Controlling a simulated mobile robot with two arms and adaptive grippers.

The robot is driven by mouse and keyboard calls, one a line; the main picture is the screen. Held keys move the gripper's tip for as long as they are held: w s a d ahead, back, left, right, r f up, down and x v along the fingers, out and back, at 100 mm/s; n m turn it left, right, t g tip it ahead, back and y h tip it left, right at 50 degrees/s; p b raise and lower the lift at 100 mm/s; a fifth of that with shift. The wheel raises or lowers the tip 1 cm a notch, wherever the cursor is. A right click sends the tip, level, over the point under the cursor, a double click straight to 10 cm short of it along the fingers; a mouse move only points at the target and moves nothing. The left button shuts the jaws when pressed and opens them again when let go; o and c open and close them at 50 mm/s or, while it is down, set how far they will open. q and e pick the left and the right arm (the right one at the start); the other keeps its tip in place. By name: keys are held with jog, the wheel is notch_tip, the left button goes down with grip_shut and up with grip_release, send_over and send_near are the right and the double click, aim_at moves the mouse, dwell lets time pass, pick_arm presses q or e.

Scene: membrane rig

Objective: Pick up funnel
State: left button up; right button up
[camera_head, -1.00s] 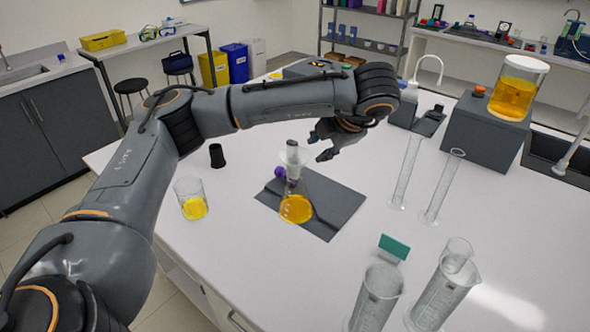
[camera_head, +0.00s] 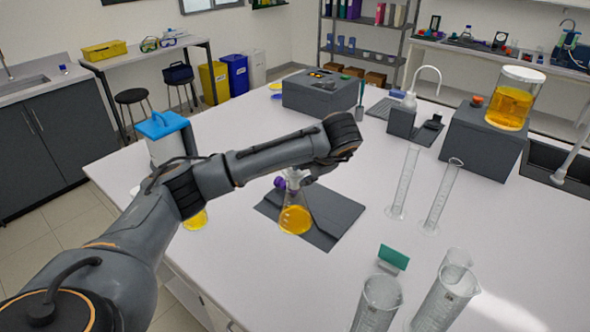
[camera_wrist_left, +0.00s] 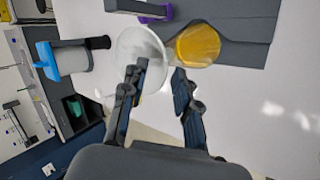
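The funnel (camera_wrist_left: 138,46) is translucent white, with its wide round mouth near my left gripper (camera_wrist_left: 160,70) in the left wrist view. The two fingers are apart; one overlaps the funnel's rim and the other is at its right, and I cannot tell if they touch it. In the head view the funnel shows only in part beside the hand, above a flask of orange liquid (camera_head: 295,219). The flask stands on a dark mat (camera_head: 338,212) and also shows in the left wrist view (camera_wrist_left: 198,45). My right gripper is in no view.
A purple clamp part (camera_head: 280,183) is close beside the flask neck. A beaker of yellow liquid (camera_head: 196,220) and a blue-topped container (camera_head: 162,125) stand at left, partly behind my arm. Tall cylinders (camera_head: 403,185) stand to the right.

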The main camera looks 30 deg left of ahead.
pick_arm(q)
jog(key=shift+x, duration=0.9)
grip_shut()
jog(key=shift+r, duration=0.1)
